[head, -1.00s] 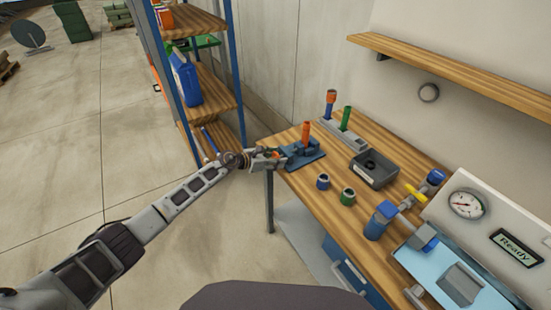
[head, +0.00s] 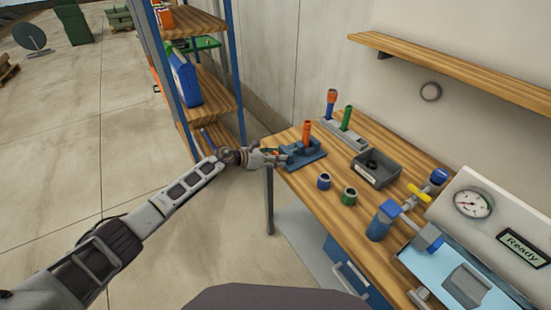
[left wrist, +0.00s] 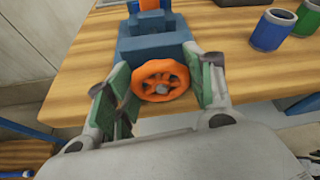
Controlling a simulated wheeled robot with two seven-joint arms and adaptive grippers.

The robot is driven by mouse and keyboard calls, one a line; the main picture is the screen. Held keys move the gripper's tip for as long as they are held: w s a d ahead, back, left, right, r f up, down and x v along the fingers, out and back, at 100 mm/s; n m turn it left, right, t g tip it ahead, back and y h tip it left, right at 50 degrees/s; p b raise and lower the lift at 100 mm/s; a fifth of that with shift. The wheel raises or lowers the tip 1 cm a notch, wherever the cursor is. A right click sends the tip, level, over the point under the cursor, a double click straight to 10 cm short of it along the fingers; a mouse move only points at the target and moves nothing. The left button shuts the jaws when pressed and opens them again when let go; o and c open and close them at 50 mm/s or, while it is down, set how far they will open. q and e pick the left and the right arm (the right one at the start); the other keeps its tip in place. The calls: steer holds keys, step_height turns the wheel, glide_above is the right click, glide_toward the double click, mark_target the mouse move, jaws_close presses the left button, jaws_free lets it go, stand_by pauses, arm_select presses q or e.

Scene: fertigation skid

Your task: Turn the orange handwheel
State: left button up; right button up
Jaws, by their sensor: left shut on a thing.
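The orange handwheel (left wrist: 159,68) shows in the left wrist view, on the front of a blue vise-like block (left wrist: 152,45). A grey hub sits at its centre. My left gripper (left wrist: 160,78) has its green-padded fingers on the left and right of the wheel and is shut on it. In the head view my left gripper (head: 278,156) is at the table's near left corner, against the blue block (head: 304,153). The wheel is mostly hidden there by the fingers. An orange upright piece (head: 306,132) stands on the block. My right gripper is not in view.
A blue cup (head: 324,181) and a green cup (head: 349,196) stand right of the block on the wooden table (head: 310,195). A grey tray (head: 376,169) and a gauge panel (head: 500,215) are further right. A shelf rack (head: 215,95) stands behind my left arm.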

arm_select(q)
steer(key=o, duration=1)
steer(key=shift+o, duration=0.2)
steer(key=shift+a, duration=0.1)
steer(key=v, duration=1.1)
steer(key=shift+s+a+r, duration=0.15)
steer(key=shift+s+a, duration=0.1)
steer(key=shift+a, duration=0.05)
